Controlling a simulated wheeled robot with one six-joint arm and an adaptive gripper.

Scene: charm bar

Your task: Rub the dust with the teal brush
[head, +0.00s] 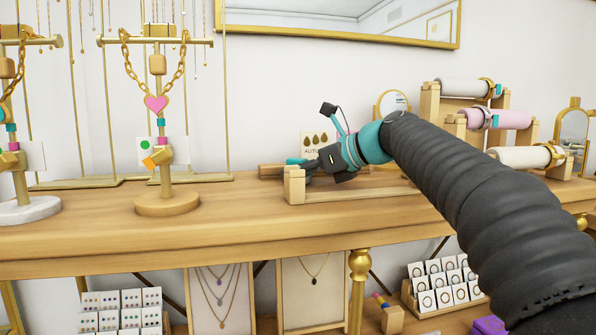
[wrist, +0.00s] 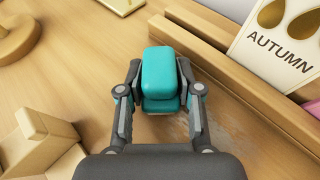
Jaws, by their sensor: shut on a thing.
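The teal brush (wrist: 160,72) is held between the two fingers of my gripper (wrist: 159,88), which is shut on it from both sides. The brush also shows small in the head view (head: 296,161), at the tip of my arm over the table. A faint greyish dust patch (wrist: 172,130) lies on the wood just behind the brush, near the right finger. The brush covers whatever lies under it, and I cannot tell whether its underside touches the wood.
A wooden card holder (wrist: 225,73) with an AUTUMN card (wrist: 282,45) stands close on the right. An empty wooden stand (head: 294,186) is in front of my gripper. A necklace stand (head: 167,205) is to the left, bracelet rolls (head: 498,119) to the right.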

